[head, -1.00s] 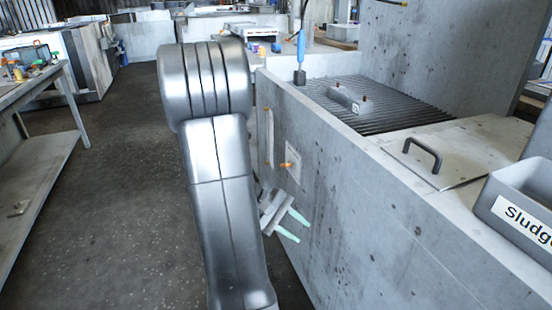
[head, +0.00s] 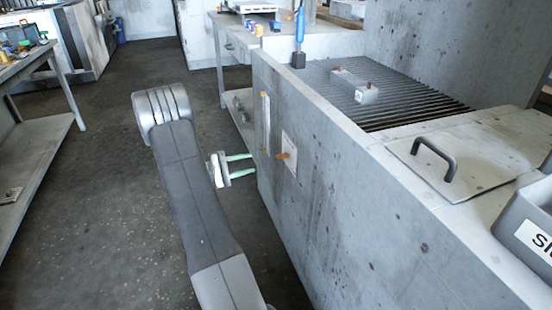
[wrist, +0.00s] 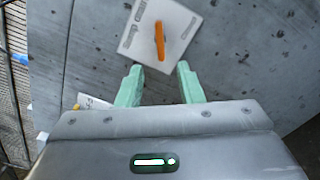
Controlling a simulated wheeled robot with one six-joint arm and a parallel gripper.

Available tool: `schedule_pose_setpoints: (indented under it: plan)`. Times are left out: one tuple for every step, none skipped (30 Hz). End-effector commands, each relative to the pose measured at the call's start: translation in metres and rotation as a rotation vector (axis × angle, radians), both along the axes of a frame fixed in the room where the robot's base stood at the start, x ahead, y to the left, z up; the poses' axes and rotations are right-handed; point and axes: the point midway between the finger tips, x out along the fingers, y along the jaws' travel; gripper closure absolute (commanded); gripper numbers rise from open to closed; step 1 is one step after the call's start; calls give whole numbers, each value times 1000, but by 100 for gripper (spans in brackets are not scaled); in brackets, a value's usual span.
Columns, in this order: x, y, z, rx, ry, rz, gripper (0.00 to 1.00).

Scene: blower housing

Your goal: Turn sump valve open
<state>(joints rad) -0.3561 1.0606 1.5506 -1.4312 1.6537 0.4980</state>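The sump valve is an orange lever handle (head: 281,156) on a pale square plate (head: 289,154) on the side wall of the concrete housing. In the wrist view the orange handle (wrist: 160,41) stands nearly upright in the picture on its plate (wrist: 140,22), with small printed marks beside it. My gripper (head: 246,165) is left of the valve in the head view, its green fingers pointing toward the wall. In the wrist view my gripper (wrist: 158,85) is open and empty, its fingers apart and short of the handle.
A vertical gauge strip (head: 265,123) is on the wall just left of the valve plate. The housing top bears a grating (head: 400,95), a lid with a dark handle (head: 435,155) and a grey bin (head: 530,225). A workbench (head: 50,100) stands at the left; floor between is clear.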

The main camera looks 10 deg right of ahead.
Motion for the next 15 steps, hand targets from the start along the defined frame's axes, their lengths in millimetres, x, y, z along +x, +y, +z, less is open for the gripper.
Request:
schedule_pose_setpoints:
  plan:
    - [2,-13,-2,-1,0,-5,66]
    - [3,-19,-2,0,0,-6,66]
    - [4,-28,-2,1,0,-6,66]
    - [6,-34,-2,0,0,-5,66]
    - [7,-41,-2,1,0,-6,66]
    - [8,-49,-2,0,0,-6,66]
    - [9,-56,-2,1,0,-6,66]
    - [11,-62,-2,1,0,-5,66]
    - [12,-69,-2,1,-1,-5,66]
    - [13,-74,-2,1,-1,-6,66]
    - [14,-79,-2,1,-1,-5,66]
    - [15,-85,-1,1,-1,-4,66]
    - [16,-89,-2,2,-1,-5,66]
    - [17,-92,-1,2,-1,-3,66]
    - [18,-97,-1,1,0,-3,66]
